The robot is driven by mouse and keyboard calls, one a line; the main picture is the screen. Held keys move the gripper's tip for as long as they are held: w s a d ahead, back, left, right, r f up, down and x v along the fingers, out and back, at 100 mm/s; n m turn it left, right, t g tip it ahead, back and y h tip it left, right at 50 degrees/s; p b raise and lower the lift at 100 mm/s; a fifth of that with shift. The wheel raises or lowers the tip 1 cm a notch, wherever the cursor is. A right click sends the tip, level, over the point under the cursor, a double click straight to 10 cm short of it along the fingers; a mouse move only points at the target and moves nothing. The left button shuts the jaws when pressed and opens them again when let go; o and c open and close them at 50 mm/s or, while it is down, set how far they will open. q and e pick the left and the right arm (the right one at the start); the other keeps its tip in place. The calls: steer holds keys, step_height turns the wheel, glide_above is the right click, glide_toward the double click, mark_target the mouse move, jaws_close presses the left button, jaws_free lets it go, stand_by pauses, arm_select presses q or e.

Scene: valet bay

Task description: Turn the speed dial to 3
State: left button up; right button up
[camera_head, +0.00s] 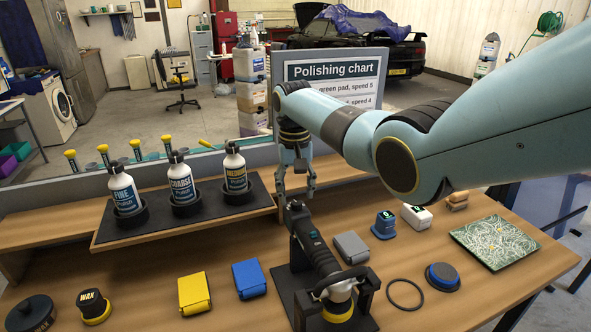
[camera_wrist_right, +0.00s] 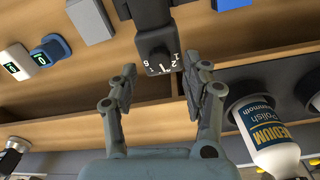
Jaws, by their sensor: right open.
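The black polisher (camera_head: 318,258) lies on a dark mat with its rear end towards the back of the bench. Its speed dial (camera_wrist_right: 160,57) is a dark knob at that rear end, with white digits beside it; I cannot tell for certain which setting it shows. My right gripper (camera_head: 297,190) is above and just behind the dial end, pointing down. In the right wrist view, its two fingers (camera_wrist_right: 157,85) are spread apart and empty, and the dial lies just beyond them, between their lines. The fingers appear not to touch it. My left gripper is not in view.
Fine, coarse and medium polish bottles (camera_head: 235,172) stand on a raised shelf left of my right gripper. Yellow (camera_head: 194,292) and blue (camera_head: 249,278) blocks lie left of the polisher, and a grey block (camera_head: 351,248) lies right. The polishing chart (camera_head: 335,70) stands behind.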

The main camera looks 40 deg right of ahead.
mark_target(295, 202)
step_height(295, 202, up, 10)
steer(key=shift+f, duration=0.25)
steer(key=shift+a, duration=0.1)
stand_by(0.4)
